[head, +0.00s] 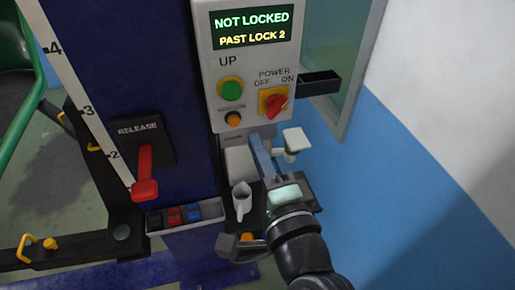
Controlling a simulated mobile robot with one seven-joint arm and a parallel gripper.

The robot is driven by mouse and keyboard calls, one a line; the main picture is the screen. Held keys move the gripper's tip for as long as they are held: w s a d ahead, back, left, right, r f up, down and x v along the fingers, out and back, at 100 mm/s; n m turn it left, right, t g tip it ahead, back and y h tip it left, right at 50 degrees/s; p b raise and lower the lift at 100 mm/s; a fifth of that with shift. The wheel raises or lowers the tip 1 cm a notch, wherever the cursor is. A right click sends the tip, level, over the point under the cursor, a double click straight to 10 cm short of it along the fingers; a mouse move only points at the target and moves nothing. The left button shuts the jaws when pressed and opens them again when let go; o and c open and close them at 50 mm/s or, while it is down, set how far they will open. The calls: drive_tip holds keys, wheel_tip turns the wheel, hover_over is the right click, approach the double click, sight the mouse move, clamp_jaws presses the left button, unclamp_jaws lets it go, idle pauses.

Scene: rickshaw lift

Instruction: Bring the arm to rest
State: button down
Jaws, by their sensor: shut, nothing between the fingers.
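My gripper (285,190) is at the end of my dark arm, which comes in from the bottom right. It is shut with nothing held, in front of the lower part of the control box (219,70). Its fingertips are hard to make out against the pale and blue-grey parts around it. The red power knob (274,103) and the green UP button (231,89) are above it, apart from it. The display reads NOT LOCKED, PAST LOCK 2.
A dark blue column (110,50) carries a red release lever (145,175) and a number scale (72,85). A blue-and-white wall (420,190) is at the right.

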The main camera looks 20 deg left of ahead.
drive_tip(key=shift+s+d+r, duration=0.1)
drive_tip(key=shift+s+d, duration=0.05)
idle(0.3)
drive_tip(key=w+d+r+n+t+h+b, duration=0.1)
drive_tip(key=d+r+n+t+h, duration=0.2)
drive_tip(key=r, duration=0.6)
drive_tip(key=w+d+r+n+t+h+b, duration=0.1)
drive_tip(key=d+r+n+t+b, duration=0.25)
drive_tip(key=r, duration=0.55)
drive_tip(key=s+d+r+n+t+h, duration=0.2)
drive_tip(key=s+r+t+h, duration=0.1)
drive_tip(key=r, duration=0.4)
drive_tip(key=s+d+r+n+t+h, duration=0.2)
drive_tip(key=s+r+t+h, duration=0.1)
drive_tip(key=s+r, duration=0.2)
wheel_tip(320, 180, up, 2)
drive_tip(key=shift+d+r+h, duration=0.2)
drive_tip(key=shift+d+h, duration=0.05)
drive_tip(key=shift+h, duration=0.05)
